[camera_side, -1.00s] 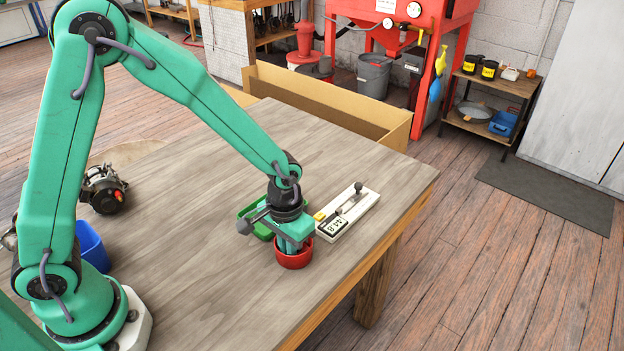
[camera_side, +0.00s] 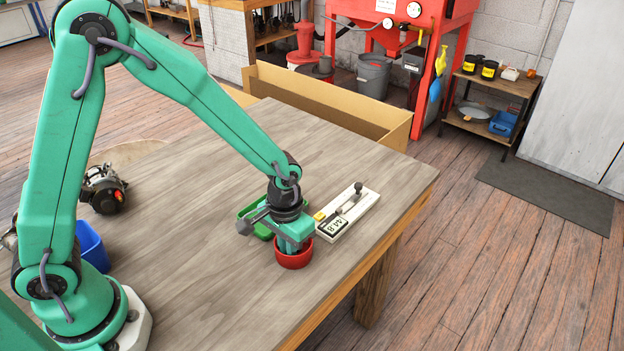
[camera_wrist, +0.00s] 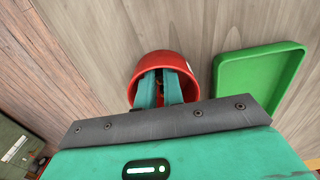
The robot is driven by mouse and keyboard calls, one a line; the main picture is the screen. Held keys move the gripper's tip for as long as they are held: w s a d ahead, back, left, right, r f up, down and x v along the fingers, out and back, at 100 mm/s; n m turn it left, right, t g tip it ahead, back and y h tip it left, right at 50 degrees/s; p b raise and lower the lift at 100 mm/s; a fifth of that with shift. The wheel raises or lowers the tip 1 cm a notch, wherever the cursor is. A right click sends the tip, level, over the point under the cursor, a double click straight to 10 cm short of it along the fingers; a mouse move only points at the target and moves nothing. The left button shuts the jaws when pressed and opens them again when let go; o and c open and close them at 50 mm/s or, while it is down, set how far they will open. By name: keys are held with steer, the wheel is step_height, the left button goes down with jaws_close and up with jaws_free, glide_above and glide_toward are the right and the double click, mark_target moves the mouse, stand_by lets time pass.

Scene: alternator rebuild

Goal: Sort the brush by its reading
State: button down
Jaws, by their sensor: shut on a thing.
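My gripper (camera_side: 293,247) points down into the red cup (camera_side: 294,261) near the table's front right edge. In the wrist view its fingers (camera_wrist: 161,88) are inside the rim of the red cup (camera_wrist: 137,73). They are shut on a small brownish thing (camera_wrist: 160,88), likely the brush, mostly hidden between them. The green tray (camera_side: 262,231) lies just behind the gripper and shows empty in the wrist view (camera_wrist: 258,78). A white gauge (camera_side: 359,209) with a lever, a yellow piece and a small digital display (camera_side: 333,227) lies to the right of the cup.
An alternator (camera_side: 104,189) lies on the table's left side, with a blue bin (camera_side: 91,246) near my base. A cardboard box (camera_side: 340,104) stands past the table's far edge. The middle of the wooden table (camera_side: 195,225) is clear.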

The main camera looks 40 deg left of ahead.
steer(key=shift+f, duration=0.2)
stand_by(0.4)
steer(key=c, duration=1.4)
jaws_free()
steer(key=shift+c, duration=0.2)
steer(key=c, duration=0.4)
steer(key=shift+r, duration=0.15)
steer(key=shift+r, duration=3.85)
steer(key=shift+r, duration=0.15)
